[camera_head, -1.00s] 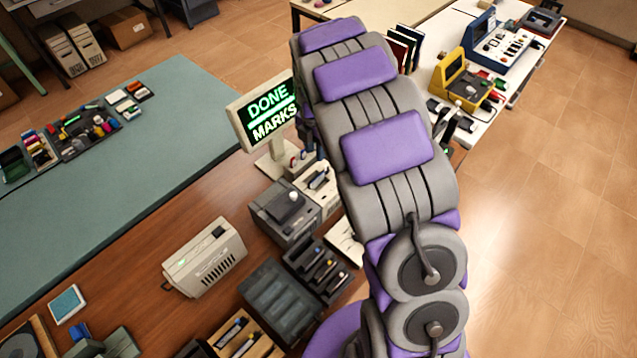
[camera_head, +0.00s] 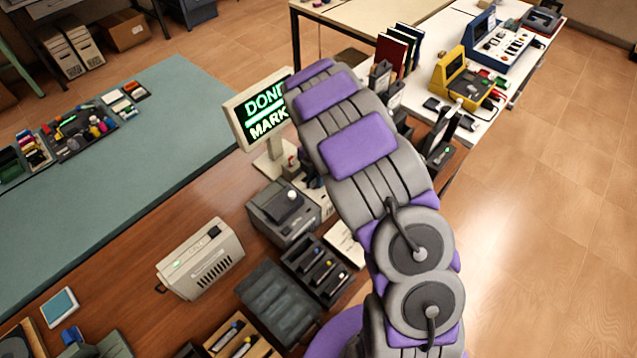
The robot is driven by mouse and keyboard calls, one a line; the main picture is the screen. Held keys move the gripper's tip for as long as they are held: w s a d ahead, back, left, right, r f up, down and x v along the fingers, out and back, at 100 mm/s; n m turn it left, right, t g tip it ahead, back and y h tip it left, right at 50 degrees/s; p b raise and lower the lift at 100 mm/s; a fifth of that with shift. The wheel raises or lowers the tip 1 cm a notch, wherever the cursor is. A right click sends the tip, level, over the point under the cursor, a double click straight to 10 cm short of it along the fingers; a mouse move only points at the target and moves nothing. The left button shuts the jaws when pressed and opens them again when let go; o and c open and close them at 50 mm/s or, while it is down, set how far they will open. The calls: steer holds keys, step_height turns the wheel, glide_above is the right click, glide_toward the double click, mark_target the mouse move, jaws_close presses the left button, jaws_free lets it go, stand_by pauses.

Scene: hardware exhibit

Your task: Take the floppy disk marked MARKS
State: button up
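My purple and grey arm crosses the middle of the view, and its far end points toward the display. I cannot make out my gripper; it appears to be hidden behind the arm. A beige display (camera_head: 262,108) shows green text, "DONE" above "MARK", with its right edge covered by my arm. No floppy disk marked MARKS can be picked out. A small blue square with a pale border (camera_head: 60,307) lies at the lower left, too small to identify. A beige box with a slotted side (camera_head: 200,258) stands on the brown table.
A grey device with a knob (camera_head: 284,212), dark trays (camera_head: 280,300) and a black organizer (camera_head: 316,268) crowd the table beside my arm. A teal mat (camera_head: 150,150) has a large bare area. A white table (camera_head: 480,125) at the back right holds a yellow device (camera_head: 462,80) and books (camera_head: 392,52).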

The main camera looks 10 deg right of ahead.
steer(key=shift+a+f, duration=0.1)
steer(key=shift+a, duration=0.1)
steer(key=shift+c, duration=0.7)
steer(key=shift+d, duration=0.1)
jaws_close()
